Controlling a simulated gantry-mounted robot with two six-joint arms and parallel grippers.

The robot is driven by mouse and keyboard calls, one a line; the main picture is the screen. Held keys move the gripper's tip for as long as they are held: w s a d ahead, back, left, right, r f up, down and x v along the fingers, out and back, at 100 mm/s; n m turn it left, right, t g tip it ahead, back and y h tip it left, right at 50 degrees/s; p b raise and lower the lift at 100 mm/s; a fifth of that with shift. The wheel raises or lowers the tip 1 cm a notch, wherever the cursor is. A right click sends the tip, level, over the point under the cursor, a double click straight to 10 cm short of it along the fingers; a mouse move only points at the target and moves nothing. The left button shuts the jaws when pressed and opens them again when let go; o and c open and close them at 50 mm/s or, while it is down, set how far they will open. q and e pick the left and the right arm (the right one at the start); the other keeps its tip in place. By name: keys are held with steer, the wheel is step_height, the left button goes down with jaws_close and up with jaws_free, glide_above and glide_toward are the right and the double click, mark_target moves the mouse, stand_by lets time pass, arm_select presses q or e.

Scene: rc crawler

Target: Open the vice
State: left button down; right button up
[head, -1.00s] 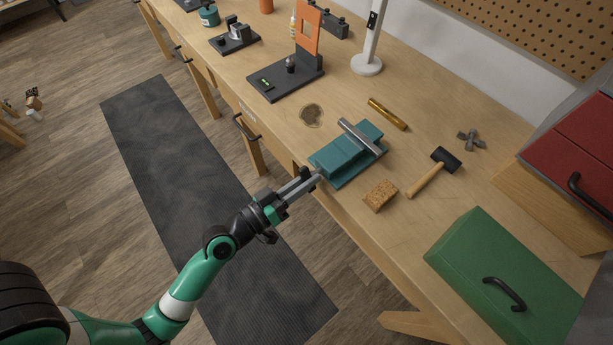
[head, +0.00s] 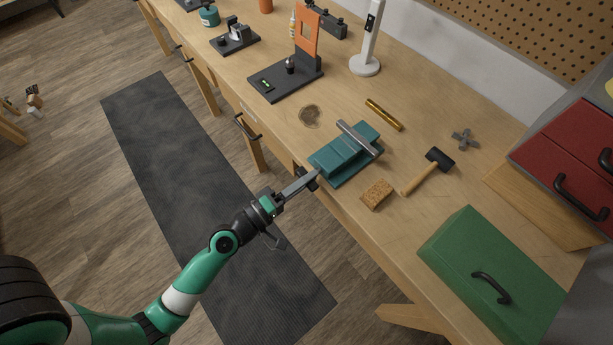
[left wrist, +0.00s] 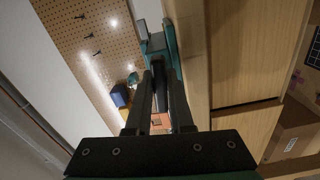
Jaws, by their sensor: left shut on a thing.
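The teal vice (head: 337,157) sits at the front edge of the wooden workbench, with a silver bar (head: 357,138) lying across its top. My left gripper (head: 312,178) is at the front end of the vice, just off the bench edge. It is shut on the vice handle, which the fingers mostly hide. In the left wrist view the two dark fingers (left wrist: 158,90) reach toward the teal vice (left wrist: 171,42), with a dark part of it between their tips. My right gripper is not in view.
A sponge-like block (head: 377,194), a hammer (head: 428,171) and a brass cylinder (head: 384,114) lie around the vice. A green toolbox (head: 500,262) stands at the right. A black stand with an orange plate (head: 306,35) is farther back. The floor mat (head: 180,170) is clear.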

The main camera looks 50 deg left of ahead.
arm_select(q)
steer(key=shift+n, duration=0.7)
steer(key=c, duration=1.1)
jaws_free()
steer(key=s+b, duration=0.5)
steer(key=s, duration=0.6)
steer(key=shift+s, duration=0.35)
